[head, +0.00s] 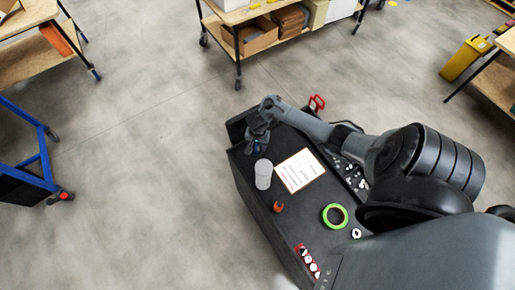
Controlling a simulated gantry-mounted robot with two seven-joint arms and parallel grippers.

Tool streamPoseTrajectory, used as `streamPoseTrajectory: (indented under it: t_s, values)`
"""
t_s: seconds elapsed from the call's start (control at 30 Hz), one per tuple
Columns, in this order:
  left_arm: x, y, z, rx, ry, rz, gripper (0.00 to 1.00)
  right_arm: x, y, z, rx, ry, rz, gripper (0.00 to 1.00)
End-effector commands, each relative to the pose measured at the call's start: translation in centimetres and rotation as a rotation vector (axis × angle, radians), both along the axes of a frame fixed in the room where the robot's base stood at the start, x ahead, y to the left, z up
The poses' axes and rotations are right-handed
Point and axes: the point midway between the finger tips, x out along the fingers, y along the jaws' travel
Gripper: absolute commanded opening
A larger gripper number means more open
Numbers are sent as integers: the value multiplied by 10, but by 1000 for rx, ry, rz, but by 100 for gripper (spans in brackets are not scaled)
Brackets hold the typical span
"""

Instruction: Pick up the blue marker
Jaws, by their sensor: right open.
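My right gripper (259,143) is open over the far left corner of the black worktop, its fingers pointing down. A small dark blue thing (258,149) shows at its fingertips. It may be the blue marker, but it is too small and too covered by the gripper to be sure. I cannot tell whether the fingers touch it. My left gripper is not in view.
On the black worktop (255,192) stand a whitish cylinder (263,174) close to the gripper, a clipboard with paper (298,171), an orange item (278,207) and a green tape ring (335,216). Small parts lie at the right under my arm. Shelving (240,50) stands beyond open floor.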

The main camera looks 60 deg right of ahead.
Motion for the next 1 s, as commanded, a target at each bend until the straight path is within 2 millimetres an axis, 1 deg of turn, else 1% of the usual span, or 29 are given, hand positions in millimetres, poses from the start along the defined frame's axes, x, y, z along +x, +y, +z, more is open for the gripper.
streamPoseTrajectory:
  t_s: [0.03, 0.1, 0.33, 0.37, 0.6, 0.7, 1.0]
  values:
    - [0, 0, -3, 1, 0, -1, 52, 0, 0, -5, 0, 1, 1, 53]
    - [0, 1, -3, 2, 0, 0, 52, 0, -1, -7, -1, 0, 1, 53]
    - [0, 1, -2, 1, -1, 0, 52, 0, -1, -7, -2, -1, 1, 53]
    - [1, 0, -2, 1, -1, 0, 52, 0, -1, -7, -2, -1, 1, 50]
    - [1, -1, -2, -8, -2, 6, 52, 0, 0, -7, -1, 0, 1, 14]
    - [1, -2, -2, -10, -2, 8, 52, 0, 0, -7, -1, 0, 1, 0]
    - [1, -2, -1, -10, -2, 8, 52, 0, 0, -6, -1, -1, 1, 0]
